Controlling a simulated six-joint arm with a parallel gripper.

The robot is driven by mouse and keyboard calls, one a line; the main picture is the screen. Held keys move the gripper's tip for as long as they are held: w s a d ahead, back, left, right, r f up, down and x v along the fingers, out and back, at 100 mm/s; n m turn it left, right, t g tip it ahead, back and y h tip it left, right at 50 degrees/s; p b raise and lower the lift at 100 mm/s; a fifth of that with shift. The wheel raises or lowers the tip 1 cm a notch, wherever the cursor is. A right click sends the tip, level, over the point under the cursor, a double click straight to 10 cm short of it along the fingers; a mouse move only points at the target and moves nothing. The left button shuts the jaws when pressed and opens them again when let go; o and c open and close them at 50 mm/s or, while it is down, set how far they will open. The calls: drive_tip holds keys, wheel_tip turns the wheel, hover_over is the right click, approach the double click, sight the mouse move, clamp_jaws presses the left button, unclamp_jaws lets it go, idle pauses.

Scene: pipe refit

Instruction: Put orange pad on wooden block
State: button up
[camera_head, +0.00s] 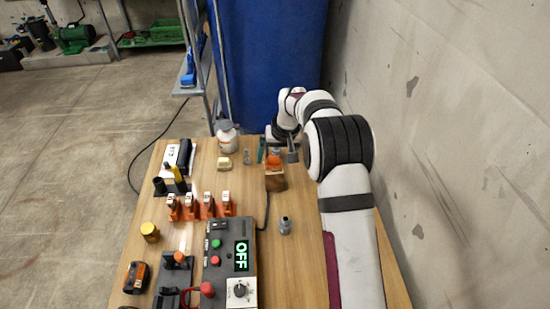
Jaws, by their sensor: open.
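The wooden block (275,180) stands on the table toward its far right side. A small orange pad (273,163) sits on top of the block, with its upper part close under my gripper. My gripper (276,153) is open right above the block, with one finger to the left of the orange pad and one to the right. I cannot tell whether a finger touches the pad.
A control box (229,262) showing OFF stands at the front middle. Orange clamps (200,208) stand in a row left of the block. A white bottle (227,137) and a small grey fitting (285,225) are nearby. The right front table is clear beside my arm.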

drive_tip(key=v, duration=1.1)
drive_tip(key=s+r+m, duration=0.2)
drive_tip(key=s+r, duration=0.3)
drive_tip(key=s, duration=0.6)
drive_tip(key=s+f+m+g, duration=0.1)
drive_tip(key=s+f+m, duration=0.1)
drive_tip(key=s, duration=1.2)
drive_tip(key=s+f+m+g, duration=0.1)
drive_tip(key=s+f+m, duration=0.1)
drive_tip(key=s, duration=1.3)
drive_tip(key=shift+d+g, duration=0.2)
drive_tip(key=shift+g, duration=0.2)
